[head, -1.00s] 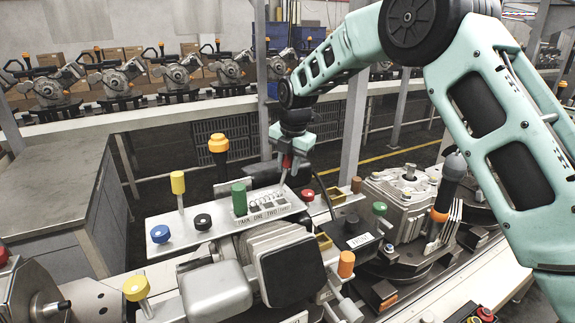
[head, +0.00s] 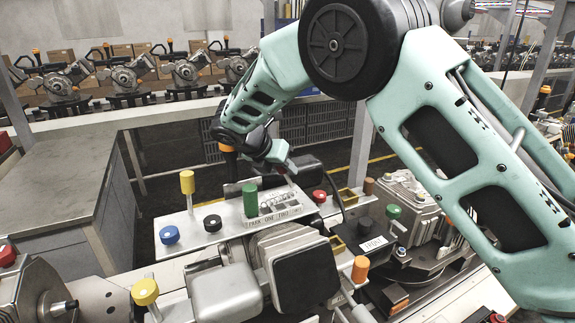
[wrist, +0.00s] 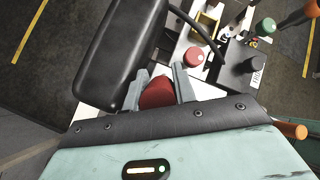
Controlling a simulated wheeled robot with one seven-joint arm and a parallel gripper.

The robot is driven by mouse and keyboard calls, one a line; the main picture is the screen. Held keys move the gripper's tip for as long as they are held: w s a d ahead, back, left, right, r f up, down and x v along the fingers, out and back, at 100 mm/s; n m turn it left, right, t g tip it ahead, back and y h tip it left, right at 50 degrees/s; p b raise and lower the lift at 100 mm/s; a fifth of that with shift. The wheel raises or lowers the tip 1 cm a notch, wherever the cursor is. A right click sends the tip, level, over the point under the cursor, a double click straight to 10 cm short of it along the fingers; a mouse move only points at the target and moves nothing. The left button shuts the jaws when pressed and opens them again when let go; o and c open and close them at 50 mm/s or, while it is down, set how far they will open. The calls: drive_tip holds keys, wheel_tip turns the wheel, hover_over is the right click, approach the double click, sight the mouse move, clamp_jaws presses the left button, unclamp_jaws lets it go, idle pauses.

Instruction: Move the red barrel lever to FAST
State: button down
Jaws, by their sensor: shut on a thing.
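The red barrel lever (wrist: 157,93) shows between the two fingers of my gripper (wrist: 161,84) in the wrist view. My gripper is shut on its red grip. In the head view my gripper (head: 286,163) is above the labelled plate (head: 278,218), tipped toward the lower right, and a little red shows at its tips. A thin pale stem runs down from there toward the plate's right part. The plate reads PARK, ONE, TWO from left to right; the last label is too small to read surely. Which mark the lever stands at, I cannot tell.
A green barrel (head: 250,200) stands at the plate's left end. A round red knob (head: 319,196) is close on the right. A black rounded block (wrist: 120,50) is right beside my fingers. Yellow (head: 187,182), blue (head: 169,235) and black (head: 212,223) knobs are left.

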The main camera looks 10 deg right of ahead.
drive_tip(key=shift+a+h, duration=0.15)
drive_tip(key=shift+h, duration=0.15)
drive_tip(key=c, duration=1.1)
unclamp_jaws()
